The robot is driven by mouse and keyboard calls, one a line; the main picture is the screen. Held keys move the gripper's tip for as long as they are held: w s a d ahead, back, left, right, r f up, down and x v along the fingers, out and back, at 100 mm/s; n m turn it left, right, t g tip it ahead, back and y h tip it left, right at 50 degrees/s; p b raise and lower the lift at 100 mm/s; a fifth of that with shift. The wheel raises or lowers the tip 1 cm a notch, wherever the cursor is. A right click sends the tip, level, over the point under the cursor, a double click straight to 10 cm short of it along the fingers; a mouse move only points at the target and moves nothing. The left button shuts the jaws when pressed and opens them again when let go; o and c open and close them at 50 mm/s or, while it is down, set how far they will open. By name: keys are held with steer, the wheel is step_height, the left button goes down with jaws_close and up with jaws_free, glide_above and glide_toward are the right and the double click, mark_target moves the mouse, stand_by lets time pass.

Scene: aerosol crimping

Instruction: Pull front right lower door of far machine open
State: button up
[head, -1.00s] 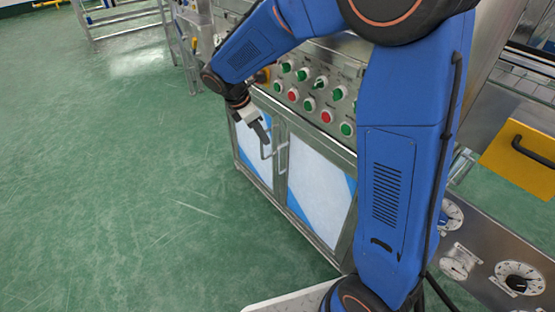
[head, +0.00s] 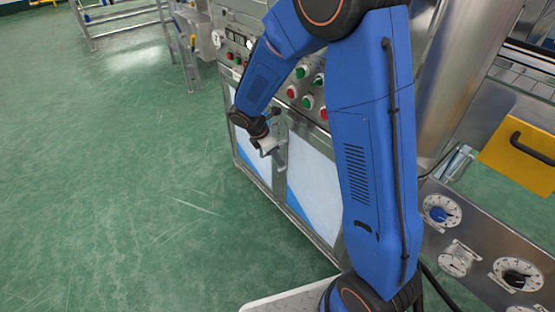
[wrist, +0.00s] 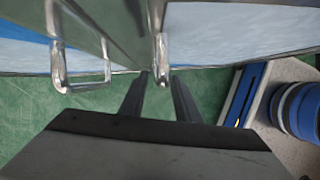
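The far machine's lower front has two doors with white and blue panels. The right door (head: 312,188) looks shut. In the wrist view its metal loop handle (wrist: 162,48) is at top centre, just beyond and between my fingertips. The left door's loop handle (wrist: 82,85) is further left. My gripper (wrist: 161,76) is open, with two dark fingers apart and the right handle's end lined up with the gap. I cannot tell whether they touch. In the head view my gripper (head: 275,154) is at the door handles and partly hides them.
A control panel with green and red buttons (head: 307,102) is above the doors, partly behind my arm. A near panel with dials (head: 516,274) and a yellow cover (head: 518,150) are at right. Open green floor (head: 120,190) is on the left.

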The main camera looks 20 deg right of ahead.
steer(key=shift+x, duration=1)
jaws_close()
